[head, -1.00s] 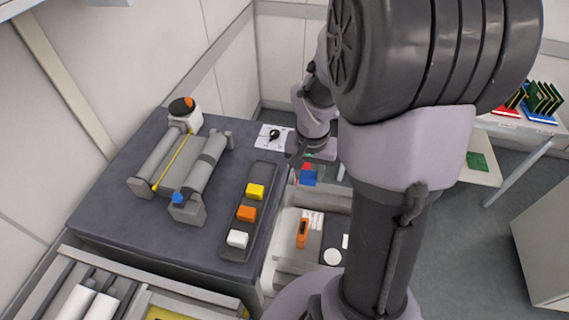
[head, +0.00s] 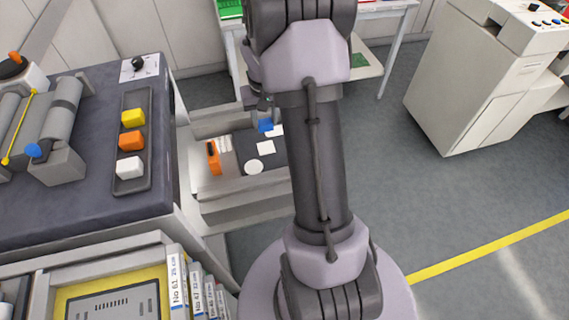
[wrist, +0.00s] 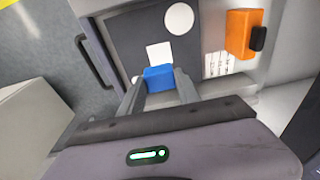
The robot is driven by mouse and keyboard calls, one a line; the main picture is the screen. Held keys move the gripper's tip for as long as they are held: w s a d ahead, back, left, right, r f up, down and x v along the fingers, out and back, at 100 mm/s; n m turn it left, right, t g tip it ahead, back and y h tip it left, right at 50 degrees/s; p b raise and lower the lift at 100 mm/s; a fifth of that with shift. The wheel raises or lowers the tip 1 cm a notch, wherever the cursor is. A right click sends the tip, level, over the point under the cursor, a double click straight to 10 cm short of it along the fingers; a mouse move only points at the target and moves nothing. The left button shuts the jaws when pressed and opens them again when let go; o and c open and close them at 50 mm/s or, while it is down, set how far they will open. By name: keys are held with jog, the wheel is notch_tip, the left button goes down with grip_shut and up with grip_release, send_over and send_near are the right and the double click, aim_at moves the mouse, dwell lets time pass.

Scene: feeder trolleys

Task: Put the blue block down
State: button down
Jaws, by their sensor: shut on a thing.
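The blue block (wrist: 158,77) is held between the two fingers of my gripper (wrist: 159,88), which is shut on it. In the head view the blue block (head: 265,125) shows just below my gripper (head: 264,108), over the far part of a dark mat (head: 269,155) in an open drawer (head: 240,208). A white square (wrist: 160,54) and a white disc (wrist: 179,19) are on the mat. The block overlaps the edge of the white square in the wrist view. I cannot tell whether the block touches the mat.
An orange device (head: 213,158) stands in the drawer beside the mat. The bench at left has a tray (head: 133,187) with yellow (head: 133,117), orange (head: 131,140) and white blocks (head: 130,167). A grey cabinet (head: 480,80) stands at right. The floor between is clear.

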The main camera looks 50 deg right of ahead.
jog(key=f+b, duration=0.1)
jog(key=f, duration=0.2)
jog(key=f+b, duration=0.1)
jog(key=f, duration=0.2)
jog(key=f+b, duration=0.1)
jog(key=f, duration=0.2)
jog(key=shift+w+f+b, duration=0.3)
jog(key=shift+f, duration=0.1)
jog(key=shift+r, duration=0.15)
jog(key=c, duration=0.9)
grip_release()
jog(key=shift+o, duration=0.2)
